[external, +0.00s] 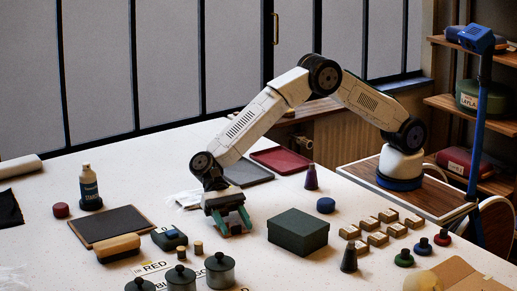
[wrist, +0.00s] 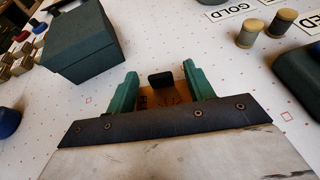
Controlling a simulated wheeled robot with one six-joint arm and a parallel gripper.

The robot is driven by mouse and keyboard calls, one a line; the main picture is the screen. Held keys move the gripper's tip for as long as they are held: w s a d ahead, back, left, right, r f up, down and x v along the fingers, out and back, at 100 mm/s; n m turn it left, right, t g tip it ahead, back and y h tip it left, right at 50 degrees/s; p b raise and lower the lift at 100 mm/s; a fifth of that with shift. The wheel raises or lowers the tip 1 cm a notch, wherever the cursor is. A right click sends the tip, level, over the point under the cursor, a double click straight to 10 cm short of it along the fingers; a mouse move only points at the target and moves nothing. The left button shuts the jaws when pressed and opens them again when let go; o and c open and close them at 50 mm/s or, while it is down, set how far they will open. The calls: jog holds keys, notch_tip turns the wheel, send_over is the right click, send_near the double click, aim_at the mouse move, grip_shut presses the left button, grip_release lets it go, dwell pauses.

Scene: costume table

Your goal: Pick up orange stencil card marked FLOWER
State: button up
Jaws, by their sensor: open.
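The orange card (wrist: 174,98) shows in the wrist view between my gripper's two green fingers, with a black knob or grip (wrist: 160,79) standing on it. Some dark marks show on the card, but I cannot read the word. My gripper (wrist: 160,82) is open, one finger on each side of the card and knob, and the lower part of the card is hidden behind the gripper's dark bar. In the external view my gripper (external: 232,226) points down close to the white table (external: 200,225), and the card is hidden there.
A dark green box (external: 298,232) stands close to the right of my gripper in the external view. Metal canisters (external: 220,270) stand at the front. A grey tray (external: 246,173) lies behind.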

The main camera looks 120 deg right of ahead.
jog(key=c, duration=1)
jog(key=shift+c, duration=0.2)
